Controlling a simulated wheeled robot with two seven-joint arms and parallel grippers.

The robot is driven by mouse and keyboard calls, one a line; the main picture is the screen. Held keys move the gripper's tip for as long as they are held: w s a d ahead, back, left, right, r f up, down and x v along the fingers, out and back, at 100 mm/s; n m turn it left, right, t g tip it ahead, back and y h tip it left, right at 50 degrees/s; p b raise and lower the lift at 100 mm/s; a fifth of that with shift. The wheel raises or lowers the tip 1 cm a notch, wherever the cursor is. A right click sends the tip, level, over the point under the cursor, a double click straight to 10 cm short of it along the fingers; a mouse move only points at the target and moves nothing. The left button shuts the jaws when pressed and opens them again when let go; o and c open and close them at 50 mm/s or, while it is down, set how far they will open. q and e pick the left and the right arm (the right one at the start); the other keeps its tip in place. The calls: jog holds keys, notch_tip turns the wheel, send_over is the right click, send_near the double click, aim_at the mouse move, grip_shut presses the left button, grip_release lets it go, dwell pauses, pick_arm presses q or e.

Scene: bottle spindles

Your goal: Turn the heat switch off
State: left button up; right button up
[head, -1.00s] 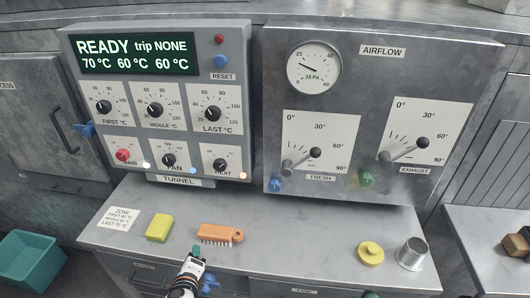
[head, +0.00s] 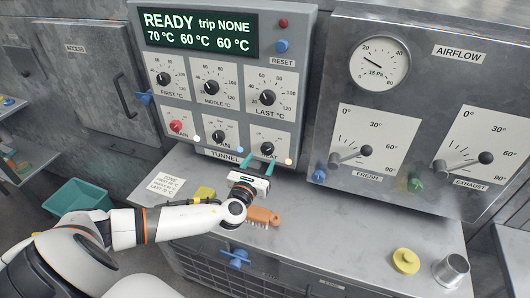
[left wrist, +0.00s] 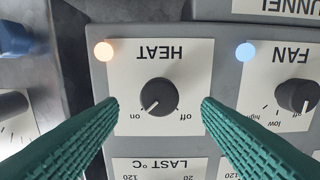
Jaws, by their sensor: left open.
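The heat switch (left wrist: 159,97) is a round black knob on a white plate marked HEAT. In the left wrist view the plate is upside down, and the knob's white pointer mark is toward "on". In the head view the heat switch (head: 267,148) sits at the panel's lower right, partly hidden by my gripper. My left gripper (head: 258,158) is open in front of it. In the left wrist view its green fingers stand on either side of the knob, apart from it. An orange lamp (left wrist: 104,51) glows beside the HEAT label. My right gripper is not in view.
The fresh-air lever (head: 364,151) stands to the right. On the bench below are a yellow sponge (head: 204,193), an orange brush (head: 263,215), a yellow lidded piece (head: 405,260) and a metal cup (head: 451,270).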

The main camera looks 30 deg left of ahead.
aim_at(266, 151)
pick_arm(q)
jog(key=shift+x, duration=2.15)
jog(key=shift+c, duration=0.3)
jog(key=shift+d, duration=0.1)
jog(key=c, duration=0.9)
